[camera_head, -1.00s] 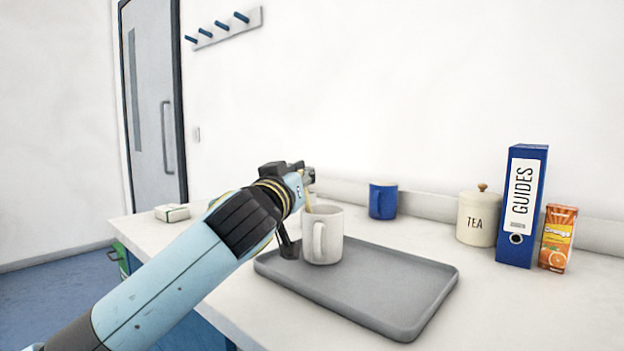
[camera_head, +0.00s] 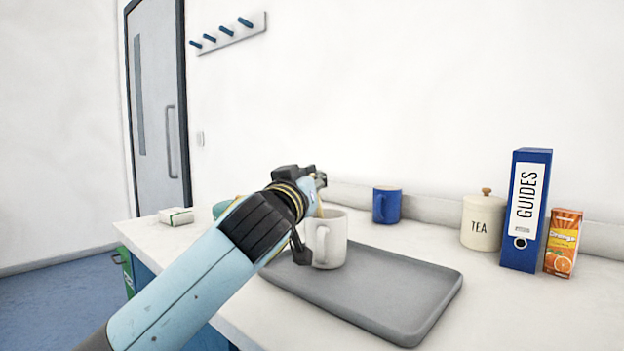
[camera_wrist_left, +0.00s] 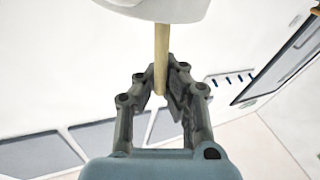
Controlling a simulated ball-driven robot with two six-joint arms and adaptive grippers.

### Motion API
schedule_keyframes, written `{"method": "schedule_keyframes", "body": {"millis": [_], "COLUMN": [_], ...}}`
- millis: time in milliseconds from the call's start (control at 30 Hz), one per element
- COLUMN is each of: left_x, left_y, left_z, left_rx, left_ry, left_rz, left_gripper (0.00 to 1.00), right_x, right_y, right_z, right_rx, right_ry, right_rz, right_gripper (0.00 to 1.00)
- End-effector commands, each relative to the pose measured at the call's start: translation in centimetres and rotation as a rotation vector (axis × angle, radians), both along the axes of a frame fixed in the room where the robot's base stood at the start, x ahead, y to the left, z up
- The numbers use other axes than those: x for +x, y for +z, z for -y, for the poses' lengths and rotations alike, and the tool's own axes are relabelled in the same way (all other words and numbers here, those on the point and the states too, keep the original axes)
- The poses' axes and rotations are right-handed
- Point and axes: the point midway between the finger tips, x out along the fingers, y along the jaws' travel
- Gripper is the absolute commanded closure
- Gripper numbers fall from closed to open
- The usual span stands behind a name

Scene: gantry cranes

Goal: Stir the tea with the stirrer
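A white mug (camera_head: 327,240) stands upright on the grey tray (camera_head: 400,320); the tea inside cannot be seen. My left gripper (camera_head: 319,181) is just above the mug's rim, shut on a thin pale wooden stirrer (camera_head: 320,210). The stirrer slopes down to the mug's rim and its lower end is hidden in the mug. In the left wrist view the stirrer (camera_wrist_left: 161,60) runs from between the fingers of the left gripper (camera_wrist_left: 162,88) to the mug (camera_wrist_left: 165,8). My right gripper is not in view.
A blue mug (camera_head: 386,205), a TEA canister (camera_head: 482,222), a blue GUIDES binder (camera_head: 526,210) and an orange juice carton (camera_head: 562,243) stand along the back of the counter. A small white box (camera_head: 176,216) lies at left. A teal thing (camera_head: 221,208) is partly behind my arm.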

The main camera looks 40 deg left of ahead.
Motion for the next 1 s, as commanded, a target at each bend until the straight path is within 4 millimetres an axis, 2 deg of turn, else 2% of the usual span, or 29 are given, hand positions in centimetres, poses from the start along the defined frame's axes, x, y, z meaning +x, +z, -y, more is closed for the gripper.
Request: {"method": "schedule_keyframes", "body": {"millis": [267, 1000], "left_x": [-0.1, -1.2], "left_y": [0.5, 6.9], "left_z": [0.0, -0.8], "left_rx": [0.001, 0.001], "left_ry": [0.0, -0.001], "left_rz": [0.001, 0.001], "left_gripper": [1.0, 1.0], "right_x": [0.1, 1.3], "right_y": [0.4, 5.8], "right_z": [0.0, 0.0], "right_rx": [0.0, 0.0], "right_ry": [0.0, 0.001], "right_rz": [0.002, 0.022], "right_gripper": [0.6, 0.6]}}
